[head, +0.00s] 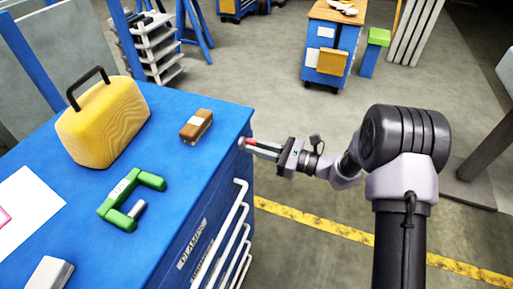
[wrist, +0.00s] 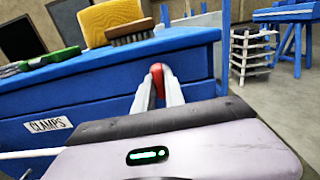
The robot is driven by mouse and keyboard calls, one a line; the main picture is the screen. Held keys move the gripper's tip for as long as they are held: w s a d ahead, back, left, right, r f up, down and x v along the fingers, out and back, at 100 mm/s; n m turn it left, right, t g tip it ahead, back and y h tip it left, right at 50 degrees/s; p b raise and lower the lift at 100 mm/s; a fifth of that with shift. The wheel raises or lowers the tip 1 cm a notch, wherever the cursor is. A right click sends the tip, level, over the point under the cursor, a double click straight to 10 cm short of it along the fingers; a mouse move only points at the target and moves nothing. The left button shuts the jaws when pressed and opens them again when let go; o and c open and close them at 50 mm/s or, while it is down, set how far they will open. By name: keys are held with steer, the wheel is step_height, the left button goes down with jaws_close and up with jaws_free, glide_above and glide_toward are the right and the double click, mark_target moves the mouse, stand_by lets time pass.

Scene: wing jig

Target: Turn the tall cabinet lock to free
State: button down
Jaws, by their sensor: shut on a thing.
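The blue cabinet (head: 215,165) has its side corner at my gripper (head: 252,147). My gripper is shut on a small red piece (wrist: 157,80), which looks like the lock's handle, at the cabinet's face below the top edge. The red also shows between the fingers in the head view (head: 264,146). The fingers hide most of the lock, so I cannot tell which way it is turned.
On the cabinet top are a brown brush (head: 197,125), a green clamp (head: 125,200) and a yellow case (head: 103,125). White drawer handles (head: 232,225) stick out below my gripper. The floor to the right is open up to a dark post.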

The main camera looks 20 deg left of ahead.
stand_by(0.3)
steer(key=c, duration=1.4)
jaws_free()
steer(key=s+d+p, duration=0.1)
steer(key=d+p, duration=0.2)
steer(key=d, duration=1.4)
steer(key=shift+s+d, duration=0.2)
